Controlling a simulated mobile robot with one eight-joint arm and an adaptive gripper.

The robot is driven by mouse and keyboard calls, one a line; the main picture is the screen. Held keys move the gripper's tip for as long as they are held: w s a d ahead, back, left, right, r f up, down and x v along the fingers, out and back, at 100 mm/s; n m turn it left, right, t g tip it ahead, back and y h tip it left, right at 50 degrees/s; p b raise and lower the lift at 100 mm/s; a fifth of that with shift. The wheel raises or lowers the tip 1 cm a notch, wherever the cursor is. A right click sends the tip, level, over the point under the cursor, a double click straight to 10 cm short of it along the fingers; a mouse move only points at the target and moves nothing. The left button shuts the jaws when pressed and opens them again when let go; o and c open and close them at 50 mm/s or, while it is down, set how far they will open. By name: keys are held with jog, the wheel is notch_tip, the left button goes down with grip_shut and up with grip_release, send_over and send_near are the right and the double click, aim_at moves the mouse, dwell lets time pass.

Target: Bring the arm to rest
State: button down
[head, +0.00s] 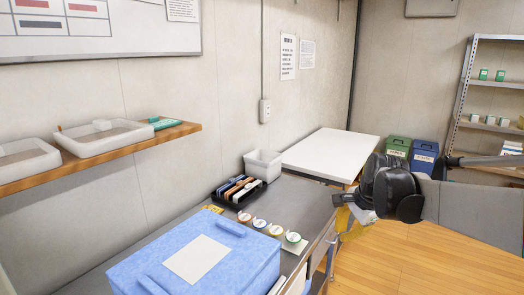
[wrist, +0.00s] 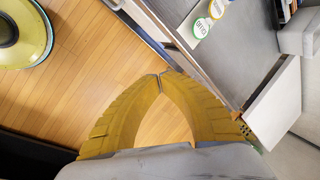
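My arm reaches in from the right edge of the head view. My gripper (head: 345,222) hangs over the right edge of the grey bench, beside the drawer front. In the wrist view the two yellow fingers of my gripper (wrist: 163,76) curve together and their tips meet. Only wooden floor shows through the gap between them, so nothing is held. In the head view the fingers are partly hidden by the black wrist joint.
The grey bench (head: 305,200) carries a blue box (head: 135,273), several round labelled lids (head: 275,230), a black rack (head: 222,191) and a pale bin (head: 263,164). A white table (head: 330,149), green bin (head: 398,147) and blue bin (head: 424,156) stand behind. Floor (head: 420,262) at right is clear.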

jog(key=s+a+n+t+h, duration=0.1)
jog(key=s+n, duration=1.2)
jog(key=s, duration=1.3)
jog(key=a+t, duration=0.1)
jog(key=a, duration=0.1)
jog(key=shift+s+a+f+n+t+h, duration=0.15)
jog(key=shift+a+f+n+t+h, duration=0.15)
jog(key=shift+a+n+t, duration=0.1)
